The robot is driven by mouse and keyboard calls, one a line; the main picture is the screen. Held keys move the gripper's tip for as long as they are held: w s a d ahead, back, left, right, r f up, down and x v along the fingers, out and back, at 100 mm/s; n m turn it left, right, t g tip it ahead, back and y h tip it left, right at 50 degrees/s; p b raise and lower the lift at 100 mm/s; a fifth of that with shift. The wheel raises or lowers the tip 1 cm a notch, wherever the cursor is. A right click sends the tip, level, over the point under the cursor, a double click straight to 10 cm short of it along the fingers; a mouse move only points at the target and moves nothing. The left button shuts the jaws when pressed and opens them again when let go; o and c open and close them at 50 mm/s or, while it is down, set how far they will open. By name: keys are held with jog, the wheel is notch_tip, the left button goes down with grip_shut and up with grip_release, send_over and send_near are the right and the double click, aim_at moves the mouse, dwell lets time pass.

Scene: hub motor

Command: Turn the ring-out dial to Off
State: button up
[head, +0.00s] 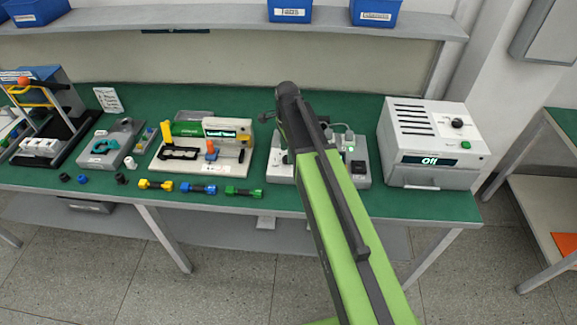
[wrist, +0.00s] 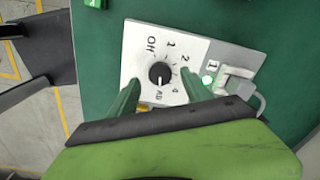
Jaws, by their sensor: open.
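The ring-out dial (wrist: 160,73) is a round black knob on a white plate (wrist: 134,60) in the wrist view. Printed marks surround it, with Off at the upper left, then 1, 2 and others clockwise. A pale mark on the knob seems to point down toward a small label at the bottom, away from Off. My gripper (wrist: 161,78) is open, its two green fingers on either side of the knob; I cannot tell if they touch it. In the head view my arm hides the dial on the grey socket unit (head: 358,165).
A grey connector (wrist: 235,80) with a cable stands right of the dial. In the head view a white box (head: 430,172) with an Off display is right of the unit. A fixture (head: 200,160) and several coloured parts lie left on the green bench (head: 250,205).

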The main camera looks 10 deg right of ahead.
notch_tip(320, 180, down, 2)
jog(key=shift+f+b, duration=0.2)
jog(key=shift+b, duration=0.35)
jog(key=shift+r, duration=0.1)
grip_shut()
